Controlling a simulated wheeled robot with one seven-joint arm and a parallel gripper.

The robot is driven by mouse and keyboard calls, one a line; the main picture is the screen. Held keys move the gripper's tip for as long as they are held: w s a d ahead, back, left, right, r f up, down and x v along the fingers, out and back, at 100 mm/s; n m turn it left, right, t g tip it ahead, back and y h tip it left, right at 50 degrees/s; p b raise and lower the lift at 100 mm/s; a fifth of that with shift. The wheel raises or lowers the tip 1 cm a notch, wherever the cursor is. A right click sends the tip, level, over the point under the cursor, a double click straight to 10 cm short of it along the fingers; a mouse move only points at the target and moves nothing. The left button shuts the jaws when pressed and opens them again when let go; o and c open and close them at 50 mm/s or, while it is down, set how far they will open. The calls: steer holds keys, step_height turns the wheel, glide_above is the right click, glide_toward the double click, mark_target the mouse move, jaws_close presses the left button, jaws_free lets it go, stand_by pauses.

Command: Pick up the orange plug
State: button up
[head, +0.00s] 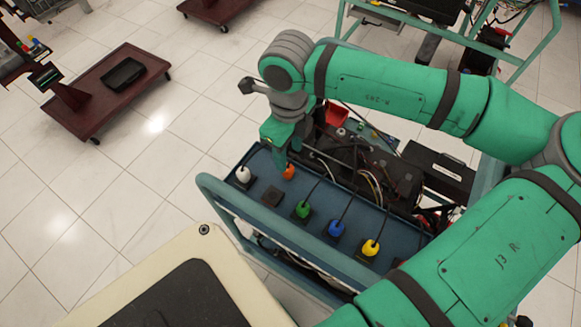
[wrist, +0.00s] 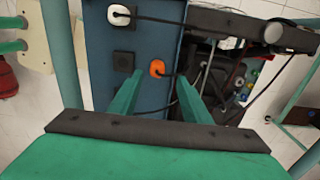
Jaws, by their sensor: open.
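The orange plug (head: 289,172) sits on the blue panel of the engine trainer, partly under my gripper. In the wrist view the orange plug (wrist: 157,68) shows just beyond the fingertips, roughly between their lines, with a dark cable running from it. My gripper (head: 284,158) points down above the plug in the head view. In the wrist view my gripper (wrist: 158,76) has its two green fingers apart with nothing between them. Whether the fingertips reach down beside the plug is hard to tell.
On the blue panel (head: 325,222) are a white plug (head: 243,174), an empty black socket (head: 272,196), a green plug (head: 303,210), a blue plug (head: 336,229) and a yellow plug (head: 370,248). Engine parts and cables (head: 365,170) lie behind. A teal rail (head: 265,235) runs along the front.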

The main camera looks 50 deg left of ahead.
mark_target(288, 167)
steer(key=shift+s+d+f, duration=0.1)
steer(key=shift+s+f, duration=0.05)
steer(key=shift+f, duration=1.25)
steer(key=shift+s+d+f, duration=0.1)
steer(key=shift+f, duration=1.25)
steer(key=shift+a, duration=0.1)
jaws_close()
